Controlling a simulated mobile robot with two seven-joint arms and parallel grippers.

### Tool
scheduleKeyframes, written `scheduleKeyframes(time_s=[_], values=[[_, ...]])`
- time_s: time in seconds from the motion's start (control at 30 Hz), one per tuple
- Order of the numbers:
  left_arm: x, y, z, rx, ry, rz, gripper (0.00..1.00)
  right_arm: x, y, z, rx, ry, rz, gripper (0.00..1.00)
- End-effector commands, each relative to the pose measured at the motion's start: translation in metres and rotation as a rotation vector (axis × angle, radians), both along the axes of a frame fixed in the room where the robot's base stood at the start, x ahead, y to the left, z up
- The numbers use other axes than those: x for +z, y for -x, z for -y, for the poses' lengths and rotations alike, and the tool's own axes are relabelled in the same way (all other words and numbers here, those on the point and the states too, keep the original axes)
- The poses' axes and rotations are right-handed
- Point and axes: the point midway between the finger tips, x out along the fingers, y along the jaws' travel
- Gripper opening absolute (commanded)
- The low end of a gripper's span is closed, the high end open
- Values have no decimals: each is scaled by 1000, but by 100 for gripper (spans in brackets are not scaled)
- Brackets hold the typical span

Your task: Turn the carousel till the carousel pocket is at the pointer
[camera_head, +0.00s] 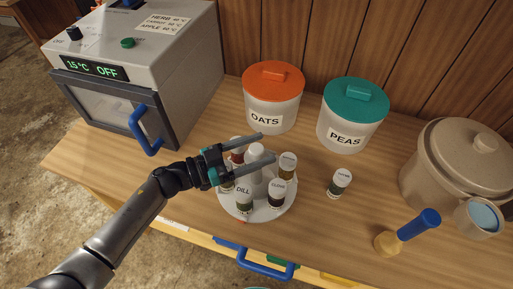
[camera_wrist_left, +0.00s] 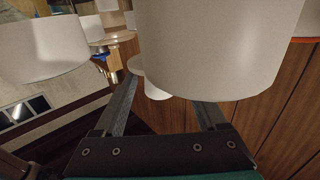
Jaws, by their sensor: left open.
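The carousel (camera_head: 262,212) is a round white turntable on the wooden counter, with several small spice jars around a white central post (camera_head: 256,172). One front jar (camera_head: 276,196) has a dark body and a white lid. A small red mark, possibly the pointer (camera_head: 244,221), shows at the carousel's front edge. I cannot make out which pocket is empty. My left gripper (camera_head: 267,146) is open and reaches over the carousel from the left, hiding part of it. In the left wrist view its two fingers (camera_wrist_left: 166,108) are apart, with large white cylindrical surfaces (camera_wrist_left: 220,45) close beyond them.
An OATS canister (camera_head: 272,112) and a PEAS canister (camera_head: 345,130) stand behind. A loose jar (camera_head: 340,183) stands to the right. A grey appliance (camera_head: 140,70) is at the left, a beige crock (camera_head: 440,165) and blue-handled tool (camera_head: 415,227) at the right.

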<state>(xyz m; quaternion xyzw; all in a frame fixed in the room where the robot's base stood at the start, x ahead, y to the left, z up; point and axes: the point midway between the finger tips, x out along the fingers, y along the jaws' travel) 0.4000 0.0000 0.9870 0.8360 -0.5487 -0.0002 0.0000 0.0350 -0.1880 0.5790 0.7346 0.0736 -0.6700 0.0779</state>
Motion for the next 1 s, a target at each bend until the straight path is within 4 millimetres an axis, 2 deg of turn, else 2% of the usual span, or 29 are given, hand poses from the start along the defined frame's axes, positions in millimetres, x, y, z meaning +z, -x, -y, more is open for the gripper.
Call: scheduleKeyframes(time_s=[0.07,0.7,1.0], values=[[0,0,0,0,0,0,70,0,0,0,0,0,0,50],[0,0,-1,0,0,0,0,0,0,0,0,0,1,50],[0,0,-1,0,0,0,0,0,0,0,0,0,0,50]])
